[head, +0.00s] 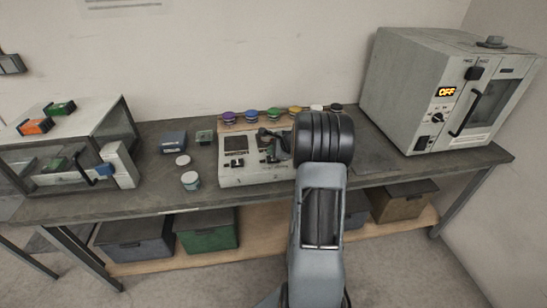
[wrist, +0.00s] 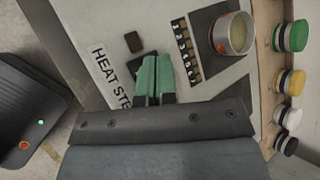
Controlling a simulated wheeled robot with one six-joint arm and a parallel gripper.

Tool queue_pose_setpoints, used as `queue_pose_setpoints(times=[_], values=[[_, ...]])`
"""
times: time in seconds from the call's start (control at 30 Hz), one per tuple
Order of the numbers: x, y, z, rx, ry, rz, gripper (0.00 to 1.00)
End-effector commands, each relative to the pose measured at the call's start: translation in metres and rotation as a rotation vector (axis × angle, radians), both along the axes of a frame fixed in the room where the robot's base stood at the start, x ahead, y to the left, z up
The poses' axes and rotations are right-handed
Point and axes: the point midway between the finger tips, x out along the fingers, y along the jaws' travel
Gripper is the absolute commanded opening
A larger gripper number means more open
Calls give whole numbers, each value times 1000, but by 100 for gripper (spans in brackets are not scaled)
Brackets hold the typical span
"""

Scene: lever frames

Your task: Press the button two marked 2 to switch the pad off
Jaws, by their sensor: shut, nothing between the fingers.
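A pale panel labelled "HEAT STE…" (wrist: 82,22) lies under my gripper in the wrist view; the rest of the label is hidden. It seems to be the light grey unit (head: 238,178) at mid-bench in the head view, partly covered by my arm. A small dark square (wrist: 133,42) sits on the panel just left of the fingertips. A second dark square (wrist: 143,66) is partly hidden by the fingers. I cannot read a 2 on either. My gripper (wrist: 155,60) has green fingers, shut and empty, over the second square; contact cannot be told.
A row of switches (wrist: 187,52) and a round metal-sided can (wrist: 233,35) are right of the fingers. A dark box with green and red lights (wrist: 35,125) is left. An oven reading OFF (head: 415,95) stands right.

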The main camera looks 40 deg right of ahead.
Motion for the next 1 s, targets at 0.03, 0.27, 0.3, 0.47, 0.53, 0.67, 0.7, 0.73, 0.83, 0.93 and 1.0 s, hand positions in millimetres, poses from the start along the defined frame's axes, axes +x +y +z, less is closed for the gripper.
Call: queue_pose_setpoints(times=[0.03,0.27,0.3,0.47,0.53,0.67,0.7,0.73,0.83,0.93,1.0], values=[[0,0,0,0,0,0,0],[0,0,1,0,0,0,0],[0,0,1,0,0,0,0],[0,0,10,-1,-1,0,0],[0,0,16,-1,-1,0,0],[0,0,30,0,-1,-1,0],[0,0,35,-1,-2,-1,0],[0,0,38,-1,-2,-1,0],[0,0,48,-1,-2,0,0],[0,0,57,0,-1,-1,0],[0,0,60,0,-1,-1,0]])
